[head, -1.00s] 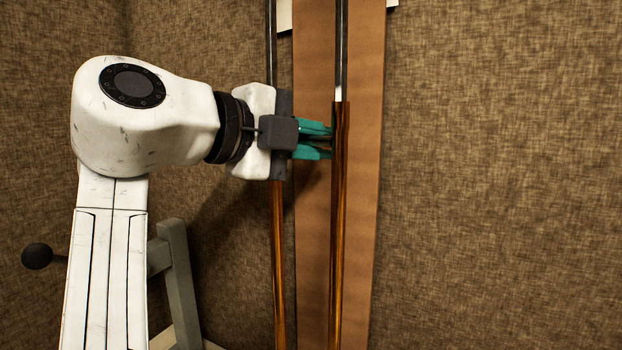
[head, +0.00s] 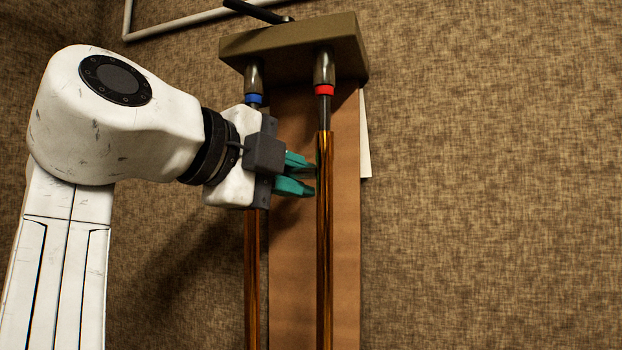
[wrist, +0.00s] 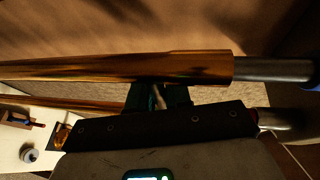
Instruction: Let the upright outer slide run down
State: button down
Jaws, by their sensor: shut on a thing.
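The outer slide is a pair of upright brass tubes; its right tube (head: 325,240) is nearer my fingers and its left tube (head: 252,280) runs behind my gripper. My gripper (head: 310,175) has teal fingers, shut on the right tube just below its top end. A short length of grey inner tube (head: 325,112) shows between that top end and a red ring (head: 324,90). In the wrist view the brass tube (wrist: 120,66) crosses over the fingers, and the grey inner tube (wrist: 275,70) comes out of its right end. The fingers hide part of the grip.
A brown holder block (head: 295,50) with a dark handle (head: 255,10) stands above the tubes. A blue ring (head: 254,99) marks the left one. A tan board (head: 290,300) stands behind. The wrist view shows a pale surface (wrist: 20,150) with a roll (wrist: 29,153). Right of the tubes is free.

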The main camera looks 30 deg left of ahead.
jog(key=c, duration=1.1)
grip_release()
jog(key=shift+c, duration=0.2)
jog(key=shift+s+a, duration=0.1)
jog(key=shift+s, duration=0.05)
jog(key=v, duration=1)
jog(key=shift+s, duration=0.25)
